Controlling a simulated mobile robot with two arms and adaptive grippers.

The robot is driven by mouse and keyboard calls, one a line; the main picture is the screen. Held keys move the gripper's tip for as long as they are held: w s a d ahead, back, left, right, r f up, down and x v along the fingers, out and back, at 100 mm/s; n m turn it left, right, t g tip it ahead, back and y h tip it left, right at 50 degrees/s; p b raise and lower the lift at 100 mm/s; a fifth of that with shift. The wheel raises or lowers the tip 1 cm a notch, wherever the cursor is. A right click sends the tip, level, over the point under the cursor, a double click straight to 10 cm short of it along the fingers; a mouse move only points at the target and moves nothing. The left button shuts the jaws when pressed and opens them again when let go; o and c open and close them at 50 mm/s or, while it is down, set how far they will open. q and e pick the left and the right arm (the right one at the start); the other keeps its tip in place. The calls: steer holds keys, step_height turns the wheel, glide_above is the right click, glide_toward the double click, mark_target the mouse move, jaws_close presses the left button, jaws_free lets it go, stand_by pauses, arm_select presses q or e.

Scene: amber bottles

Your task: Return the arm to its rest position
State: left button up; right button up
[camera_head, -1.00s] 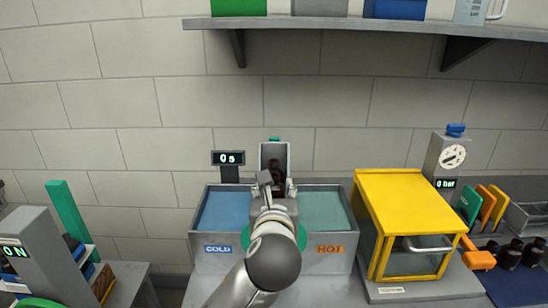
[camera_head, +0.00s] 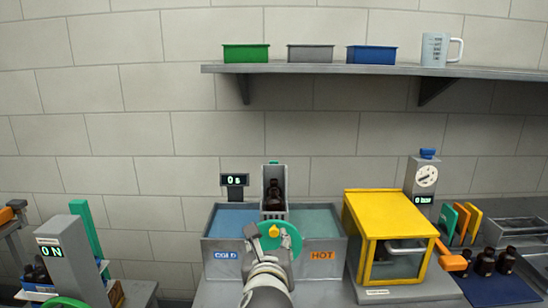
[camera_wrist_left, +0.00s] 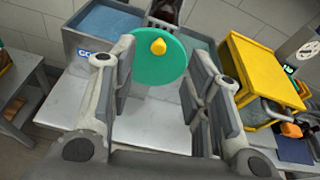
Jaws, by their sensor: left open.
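My left arm comes in from the bottom of the head view, and its gripper (camera_head: 266,262) is low in front of the bath unit, mostly hidden behind its own wrist. In the left wrist view the gripper (camera_wrist_left: 155,75) is open, its two fingers wide apart with nothing held between them. A green disc (camera_wrist_left: 150,62) with a yellow knob (camera_wrist_left: 158,46) shows beyond the fingers. An amber bottle (camera_head: 273,193) stands in a grey holder (camera_head: 275,171) between the two baths, apart from the gripper. My right gripper is not in view.
The bath unit has a cold bath (camera_head: 234,220) and a hot bath (camera_head: 315,222). A yellow-framed box (camera_head: 390,212) stands to the right, and several amber bottles stand on a blue mat (camera_head: 500,292). A grey ON device (camera_head: 75,260) is at left. A shelf (camera_head: 330,70) runs above.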

arm_select(q)
steer(key=s+a+f+n+g, duration=0.3)
steer(key=s+a+f+n, duration=0.2)
steer(key=f+n, duration=0.4)
steer(key=s+a+f+n+g, duration=0.3)
steer(key=s+a+f+n, duration=0.25)
steer(key=f, duration=0.55)
steer(key=s+a+f+n+g, duration=0.2)
steer(key=s+a+f+n, duration=0.15)
steer(key=s+n, duration=0.3)
steer(key=s+a+f+n+g, duration=0.25)
steer(key=s+f+n, duration=0.2)
steer(key=s, duration=0.35)
steer(key=s+a+f+n+g, duration=0.1)
steer(key=s+a+f+n, duration=0.2)
steer(key=s+n, duration=0.4)
step_height(320, 180, down, 27)
steer(key=s+g+b, duration=0.1)
steer(key=b, duration=0.1)
steer(key=s+a+f+g+b, duration=0.1)
steer(key=s+a+f, duration=0.2)
steer(key=s+f, duration=1.4)
steer(key=shift+f, duration=0.5)
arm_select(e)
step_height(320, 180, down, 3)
